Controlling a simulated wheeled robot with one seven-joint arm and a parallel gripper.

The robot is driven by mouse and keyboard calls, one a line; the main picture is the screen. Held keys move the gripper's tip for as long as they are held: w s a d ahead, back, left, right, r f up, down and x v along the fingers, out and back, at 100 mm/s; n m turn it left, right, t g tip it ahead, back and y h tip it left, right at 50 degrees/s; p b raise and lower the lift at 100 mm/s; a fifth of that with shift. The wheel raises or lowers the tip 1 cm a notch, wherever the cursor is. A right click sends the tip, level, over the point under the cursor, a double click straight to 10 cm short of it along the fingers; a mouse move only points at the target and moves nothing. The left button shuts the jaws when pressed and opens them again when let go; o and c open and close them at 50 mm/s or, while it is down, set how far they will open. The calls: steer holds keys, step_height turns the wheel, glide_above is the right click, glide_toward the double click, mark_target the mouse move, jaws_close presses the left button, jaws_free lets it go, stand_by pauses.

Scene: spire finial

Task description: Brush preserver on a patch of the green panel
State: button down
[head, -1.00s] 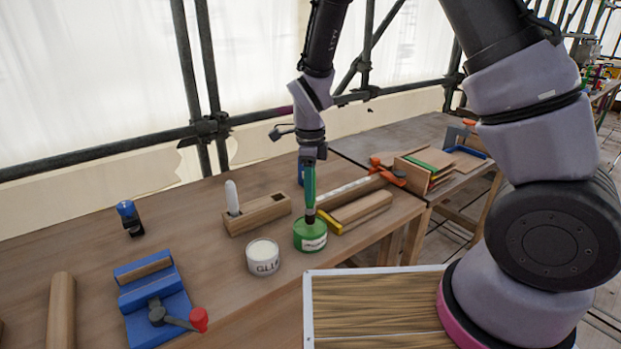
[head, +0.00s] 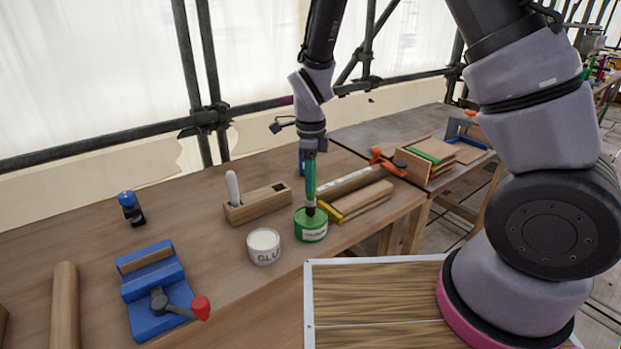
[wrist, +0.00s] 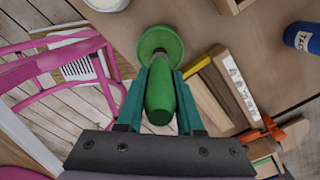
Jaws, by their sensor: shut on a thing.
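My gripper (head: 309,168) is shut on an upright brush with a green handle (wrist: 160,97). In the head view the brush's dark lower end (head: 310,209) is at the top of a green pot (head: 311,228) on the workbench. The pot also shows in the wrist view (wrist: 160,40), beyond the handle. The label is too small to read, and I cannot tell how deep the bristles sit. A green-faced panel (head: 432,158) lies among stacked boards on the farther table, to the right of my gripper and apart from it.
A white glue tub (head: 264,248) stands left of the pot. Timber pieces (head: 358,201) and an orange clamp (head: 388,163) lie to the right.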

steer(key=shift+f, duration=0.5)
stand_by(1.1)
steer(key=shift+r, duration=3.55)
